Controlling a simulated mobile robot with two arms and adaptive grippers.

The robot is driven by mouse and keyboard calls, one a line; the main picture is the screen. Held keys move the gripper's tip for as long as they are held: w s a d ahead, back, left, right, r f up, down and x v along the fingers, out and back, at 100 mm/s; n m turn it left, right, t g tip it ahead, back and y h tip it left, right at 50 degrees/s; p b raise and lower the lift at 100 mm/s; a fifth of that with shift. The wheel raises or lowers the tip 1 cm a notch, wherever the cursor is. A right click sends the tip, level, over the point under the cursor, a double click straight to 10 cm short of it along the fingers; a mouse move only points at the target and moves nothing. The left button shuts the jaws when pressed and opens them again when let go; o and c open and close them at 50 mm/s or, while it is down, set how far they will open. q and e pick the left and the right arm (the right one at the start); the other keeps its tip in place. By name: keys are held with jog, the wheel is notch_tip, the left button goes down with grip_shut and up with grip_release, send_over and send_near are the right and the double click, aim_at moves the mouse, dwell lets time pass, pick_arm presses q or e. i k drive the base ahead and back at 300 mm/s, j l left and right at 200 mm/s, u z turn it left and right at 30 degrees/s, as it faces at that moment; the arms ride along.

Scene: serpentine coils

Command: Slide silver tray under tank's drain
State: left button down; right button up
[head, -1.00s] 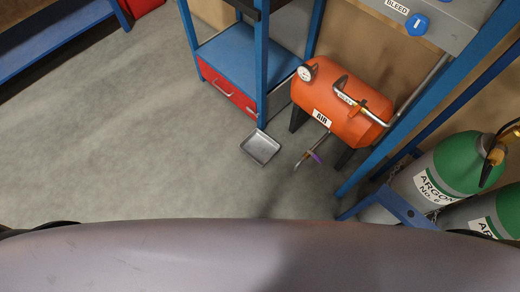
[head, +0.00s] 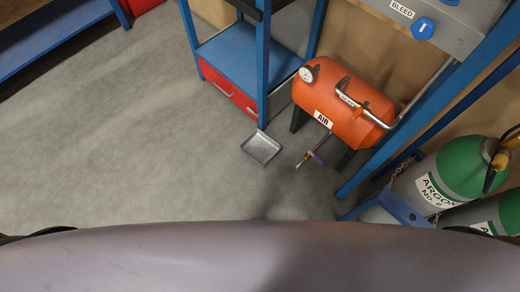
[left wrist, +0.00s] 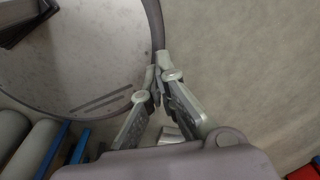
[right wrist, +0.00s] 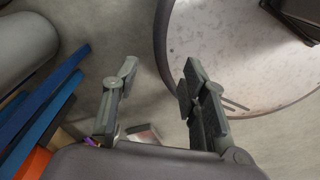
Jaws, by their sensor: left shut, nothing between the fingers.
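The silver tray (head: 262,148) is a shallow, square metal pan on the floor in the head view, left of the orange air tank (head: 342,103). My left gripper (left wrist: 156,75) is shut and empty in the left wrist view. My right gripper (right wrist: 158,78) is open and empty in the right wrist view. Part of the tray shows beyond it (right wrist: 145,132), mostly hidden. Neither gripper shows in the head view.
A blue shelf frame with a red drawer (head: 229,91) stands just behind the tray. The tank's dark legs (head: 298,119) stand near the drain. Green argon cylinders (head: 465,168) stand at the right behind a blue frame. The grey floor (head: 120,140) left of the tray is clear.

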aim_at(259, 147)
jog(key=i+j+z, duration=0.1)
jog(key=z, duration=0.6)
jog(key=i+j+z, duration=0.25)
jog(key=j, duration=0.3)
jog(key=j+z, duration=0.25)
jog(key=j, duration=0.3)
jog(key=i+j+z, duration=0.15)
jog(key=j+z, duration=0.15)
jog(key=j, duration=1.2)
jog(key=i, duration=0.05)
